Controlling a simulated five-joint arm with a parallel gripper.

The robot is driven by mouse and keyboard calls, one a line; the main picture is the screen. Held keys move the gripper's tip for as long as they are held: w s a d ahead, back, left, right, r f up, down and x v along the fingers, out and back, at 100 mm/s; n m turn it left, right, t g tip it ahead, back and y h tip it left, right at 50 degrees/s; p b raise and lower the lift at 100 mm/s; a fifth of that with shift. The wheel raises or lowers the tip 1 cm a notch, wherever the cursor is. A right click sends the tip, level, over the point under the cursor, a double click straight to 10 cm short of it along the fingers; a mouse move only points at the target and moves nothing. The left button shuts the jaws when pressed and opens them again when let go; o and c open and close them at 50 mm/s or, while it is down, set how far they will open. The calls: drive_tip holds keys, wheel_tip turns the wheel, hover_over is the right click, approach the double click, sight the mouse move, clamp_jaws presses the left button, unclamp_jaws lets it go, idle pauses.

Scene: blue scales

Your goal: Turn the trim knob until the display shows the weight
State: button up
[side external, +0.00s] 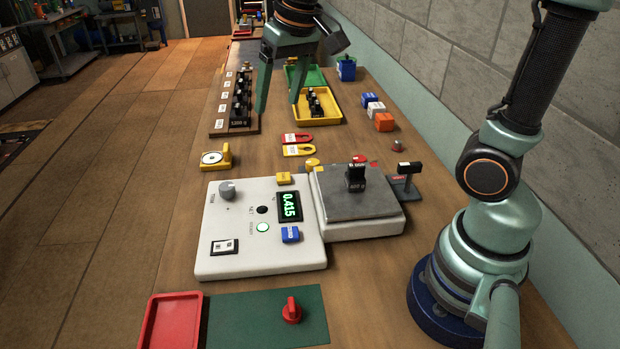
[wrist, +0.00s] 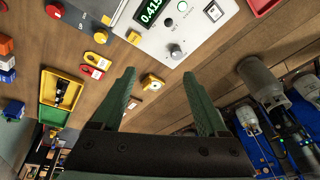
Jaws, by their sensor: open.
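The trim knob (side external: 227,189) is a grey dial at the upper left of the white console (side external: 225,262). It also shows in the wrist view (wrist: 175,51), beyond my fingertips. The display (side external: 290,206) shows green digits that read 0.415. A black weight (side external: 356,178), whose small label seems to read 400 g, stands on the grey scale pan (side external: 335,208). My gripper (side external: 278,104) is open and empty, raised above the far part of the bench and apart from the knob. In the wrist view its fingers (wrist: 158,73) are spread wide.
A rack of black weights (side external: 240,100) and a yellow box (side external: 327,118) stand at the back. A small yellow dial block (side external: 216,157) sits behind the console. Red and yellow tags (side external: 298,150) lie nearby. A red tray (side external: 150,318) and a green mat (side external: 255,325) are in front.

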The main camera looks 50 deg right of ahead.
drive_tip(key=w+a+f+m+g, duration=0.2)
drive_tip(key=w+a+f, duration=0.15)
drive_tip(key=w, duration=0.45)
drive_tip(key=m+g, duration=0.1)
drive_tip(key=m, duration=0.1)
hover_over(226, 185)
wheel_tip(226, 185, down, 7)
wheel_tip(226, 185, down, 12)
drive_tip(key=shift+r, duration=0.1)
clamp_jaws()
